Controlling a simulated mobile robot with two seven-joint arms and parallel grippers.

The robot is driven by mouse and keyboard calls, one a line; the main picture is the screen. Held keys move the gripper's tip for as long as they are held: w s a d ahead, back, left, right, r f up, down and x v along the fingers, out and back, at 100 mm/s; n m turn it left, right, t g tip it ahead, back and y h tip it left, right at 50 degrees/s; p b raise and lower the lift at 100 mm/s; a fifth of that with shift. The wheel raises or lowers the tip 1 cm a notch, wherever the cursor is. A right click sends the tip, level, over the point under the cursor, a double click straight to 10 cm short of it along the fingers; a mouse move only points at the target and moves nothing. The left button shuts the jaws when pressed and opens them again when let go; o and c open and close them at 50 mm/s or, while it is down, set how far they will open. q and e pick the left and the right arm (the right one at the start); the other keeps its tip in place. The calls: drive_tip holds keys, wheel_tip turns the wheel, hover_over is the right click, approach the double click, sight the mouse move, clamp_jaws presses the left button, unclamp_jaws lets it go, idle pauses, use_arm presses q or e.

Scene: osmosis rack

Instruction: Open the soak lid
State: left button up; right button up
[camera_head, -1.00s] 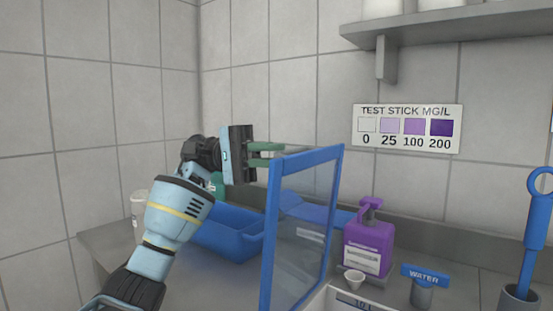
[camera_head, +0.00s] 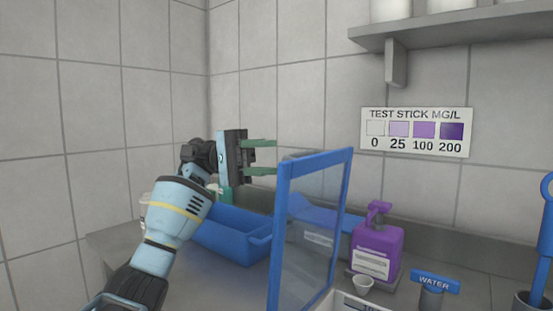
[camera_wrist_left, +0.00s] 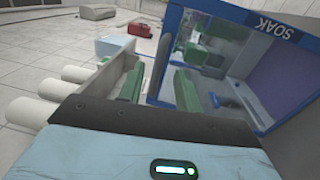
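The soak lid (camera_head: 311,228) is a clear pane in a blue frame and stands raised, nearly upright, in the head view. In the left wrist view the lid (camera_wrist_left: 270,27) shows the word SOAK on its frame. My right gripper is in neither view.
A blue tub (camera_head: 232,236) stands on the counter behind and left of the lid. A grey shelf (camera_head: 455,30) overhangs at upper right.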

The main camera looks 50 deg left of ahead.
use_arm(q)
drive_tip(key=v, duration=0.4)
drive_tip(key=shift+a, duration=0.1)
idle(0.6)
